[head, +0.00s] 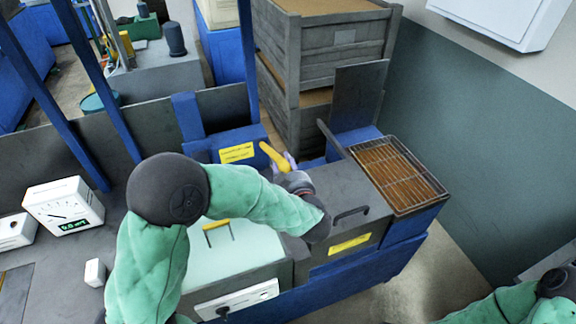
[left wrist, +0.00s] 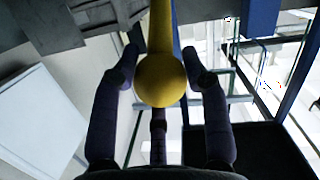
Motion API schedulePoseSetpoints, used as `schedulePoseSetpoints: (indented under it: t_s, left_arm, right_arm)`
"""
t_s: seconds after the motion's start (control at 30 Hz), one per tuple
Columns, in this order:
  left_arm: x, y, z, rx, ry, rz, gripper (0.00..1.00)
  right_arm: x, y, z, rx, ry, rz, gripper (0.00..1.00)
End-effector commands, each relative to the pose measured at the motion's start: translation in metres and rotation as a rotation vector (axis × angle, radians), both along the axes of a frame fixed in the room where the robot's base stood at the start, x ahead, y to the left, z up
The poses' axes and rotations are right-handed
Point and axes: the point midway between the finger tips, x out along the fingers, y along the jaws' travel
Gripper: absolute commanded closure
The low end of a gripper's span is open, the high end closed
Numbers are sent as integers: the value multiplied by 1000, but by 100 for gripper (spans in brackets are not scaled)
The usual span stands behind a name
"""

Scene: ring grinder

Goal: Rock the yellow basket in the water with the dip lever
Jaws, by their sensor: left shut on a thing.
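The dip lever's yellow grip (head: 273,156) sticks up beside the blue post with a yellow label. My left gripper (head: 288,164) is at this lever, partly hidden by its own wrist. In the left wrist view the lever's round yellow end (left wrist: 160,80) sits between the two dark fingers, and the gripper is shut on it. A yellow handle (head: 216,226), seemingly the basket's, shows over the pale green surface of the tank (head: 240,255). The rest of the basket is hidden. My right arm shows at the lower right; its gripper is out of view.
A grey covered box with a black handle (head: 351,212) stands right of the tank. A wire rack (head: 400,175) lies beyond it. Grey crates (head: 335,45) are stacked behind. A meter box (head: 64,206) stands on the left bench.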

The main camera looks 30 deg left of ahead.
Motion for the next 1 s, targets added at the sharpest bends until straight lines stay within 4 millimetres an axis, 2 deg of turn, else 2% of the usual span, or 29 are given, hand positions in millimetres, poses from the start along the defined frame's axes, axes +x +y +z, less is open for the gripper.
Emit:
schedulePoseSetpoints:
  t_s: [0.03,0.5,0.7,1.0]
  left_arm:
    - [1,4,11,-7,5,8,100]
    - [19,25,53,-62,46,9,100]
    - [24,31,62,-61,42,7,100]
    - [26,32,66,-58,33,7,100]
  right_arm:
    - [0,0,11,0,0,0,60]
    - [0,0,60,0,0,0,60]
    - [0,0,65,0,0,0,60]
    - [0,0,64,0,0,0,60]
